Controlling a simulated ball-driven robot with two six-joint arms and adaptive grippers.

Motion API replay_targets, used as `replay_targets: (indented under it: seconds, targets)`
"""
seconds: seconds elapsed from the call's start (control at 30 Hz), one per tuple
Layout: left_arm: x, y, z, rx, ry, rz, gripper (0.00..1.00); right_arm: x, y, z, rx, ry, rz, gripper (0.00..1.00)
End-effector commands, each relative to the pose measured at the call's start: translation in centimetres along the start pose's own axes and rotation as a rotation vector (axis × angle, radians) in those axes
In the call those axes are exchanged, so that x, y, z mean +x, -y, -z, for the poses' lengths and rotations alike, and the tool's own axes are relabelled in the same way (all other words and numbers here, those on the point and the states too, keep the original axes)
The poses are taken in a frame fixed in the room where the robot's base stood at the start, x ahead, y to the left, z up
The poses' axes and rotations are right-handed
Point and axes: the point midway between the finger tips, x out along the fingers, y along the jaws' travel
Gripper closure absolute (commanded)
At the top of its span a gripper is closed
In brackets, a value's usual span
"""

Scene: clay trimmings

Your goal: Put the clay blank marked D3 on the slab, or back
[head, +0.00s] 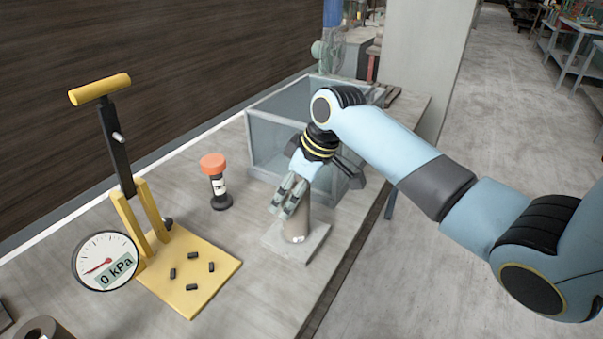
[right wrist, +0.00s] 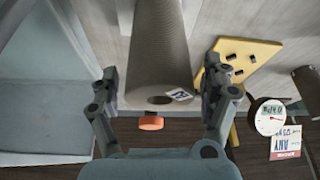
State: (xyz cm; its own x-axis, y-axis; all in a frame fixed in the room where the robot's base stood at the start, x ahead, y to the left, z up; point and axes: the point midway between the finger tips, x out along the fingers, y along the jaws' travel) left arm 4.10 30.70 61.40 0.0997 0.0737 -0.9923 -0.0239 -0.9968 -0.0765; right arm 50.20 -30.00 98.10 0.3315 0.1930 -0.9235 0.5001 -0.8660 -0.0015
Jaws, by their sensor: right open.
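A brown-grey clay cylinder (head: 297,226) stands upright on a grey square slab (head: 316,246) near the table's right edge. A small pale label sits low on it, too small to read. My right gripper (head: 287,196) is at the cylinder's upper part and hides its top. In the right wrist view the cylinder (right wrist: 158,45) lies between the two open fingers of this gripper (right wrist: 161,78), with gaps on both sides. Its end there shows a dark hole and a label that I cannot read. My left gripper is not in view.
A yellow press (head: 195,285) with several black pads and a gauge (head: 105,262) reading 0 kPa stands at left. An orange-topped black post (head: 214,168) is behind. A clear-walled bin (head: 268,135) stands close behind my gripper. Another cylinder (head: 42,331) shows at bottom left.

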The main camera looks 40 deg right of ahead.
Motion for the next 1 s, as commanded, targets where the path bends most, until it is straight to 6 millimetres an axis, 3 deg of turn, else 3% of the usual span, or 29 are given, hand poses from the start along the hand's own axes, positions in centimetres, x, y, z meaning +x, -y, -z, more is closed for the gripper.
replay_targets:
  seconds: [0.2, 0.4, 0.6, 1.0]
  targets:
    - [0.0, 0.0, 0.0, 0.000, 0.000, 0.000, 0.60, -5.1, -0.1, 0.0, -0.004, 0.000, -0.004, 0.19]
    - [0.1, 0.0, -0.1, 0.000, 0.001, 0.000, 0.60, -8.7, -0.1, 0.0, -0.003, 0.000, -0.004, 0.19]
    - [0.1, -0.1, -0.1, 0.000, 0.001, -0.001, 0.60, -10.1, 0.0, -0.1, -0.001, 0.002, -0.001, 0.19]
    - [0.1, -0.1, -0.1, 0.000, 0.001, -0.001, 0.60, -10.1, 0.0, 0.0, -0.001, 0.001, 0.000, 0.19]
